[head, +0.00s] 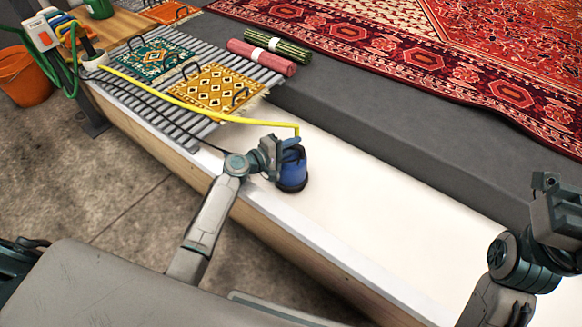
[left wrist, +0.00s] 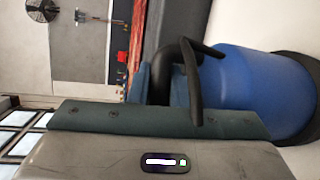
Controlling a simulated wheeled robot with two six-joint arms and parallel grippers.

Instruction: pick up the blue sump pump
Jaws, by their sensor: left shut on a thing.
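The blue sump pump (head: 292,174) is a blue cylinder with a dark base, at the white strip of the pit near its wooden edge. A yellow hose runs to its top. My left gripper (head: 283,150) is at its top, shut on its black handle. In the left wrist view the blue pump body (left wrist: 255,85) lies at the right, and the black handle (left wrist: 192,88) is beside my green-grey finger. Whether the base touches the white surface I cannot tell. My right gripper (head: 560,215) is at the right edge, away from the pump; its jaws are unclear.
The yellow hose (head: 180,103) crosses the grey slatted rack (head: 150,100), which holds a teal and a yellow patterned mat (head: 213,88). Rolled rugs (head: 262,57) lie behind. The white strip right of the pump is clear.

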